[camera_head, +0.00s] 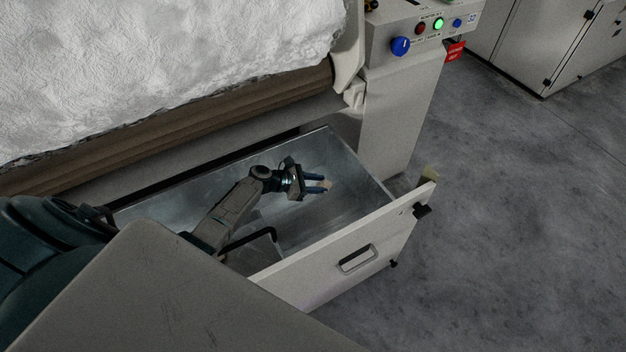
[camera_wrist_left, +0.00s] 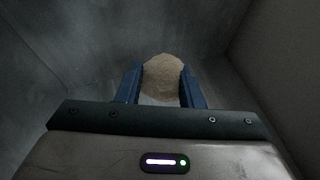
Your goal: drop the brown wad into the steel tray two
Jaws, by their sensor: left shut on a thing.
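The brown wad (camera_wrist_left: 162,78) is a rounded, light brown lump between the blue fingers of my left gripper (camera_wrist_left: 161,88) in the left wrist view. The gripper is shut on it. In the head view my left gripper (camera_head: 318,186) reaches into an open steel drawer tray (camera_head: 350,205), with the small pale brown wad (camera_head: 327,185) at its fingertips. Grey metal walls surround the gripper in the wrist view. I cannot tell how far the wad is above the tray floor. No number shows on the tray. My right gripper is not in view.
The drawer's white front with a handle (camera_head: 358,257) stands pulled out over the floor. A control post (camera_head: 400,100) with a blue knob stands behind it. White fibre (camera_head: 170,60) lies above a brown roller (camera_head: 200,120). Grey floor (camera_head: 520,220) is clear to the right.

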